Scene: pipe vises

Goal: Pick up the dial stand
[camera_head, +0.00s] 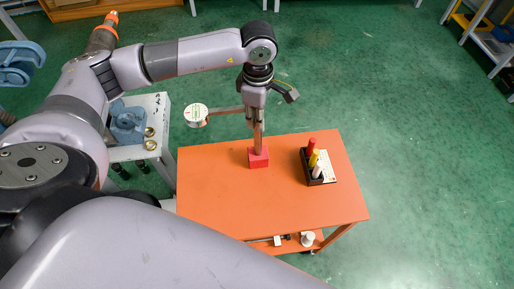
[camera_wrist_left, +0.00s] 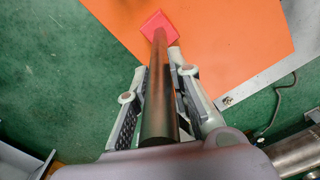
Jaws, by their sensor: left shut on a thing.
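The dial stand has a red block base (camera_head: 259,158), an upright metal post and a side arm reaching left to a round white dial (camera_head: 196,115). Its base is over the orange table (camera_head: 215,190), near the back edge; I cannot tell whether it touches the top. My left gripper (camera_head: 257,116) comes down from above and is shut on the post. In the left wrist view the fingers (camera_wrist_left: 158,80) sit on both sides of the dark post (camera_wrist_left: 160,95), with the red base (camera_wrist_left: 157,24) beyond. The dial is not seen there. My right gripper is not in view.
A black rack (camera_head: 318,179) with red, yellow and white pieces stands on the table to the right of the stand. A light bench (camera_head: 158,108) with a blue vise (camera_head: 127,122) is at left. A lower shelf holds small items. Green floor is open at right.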

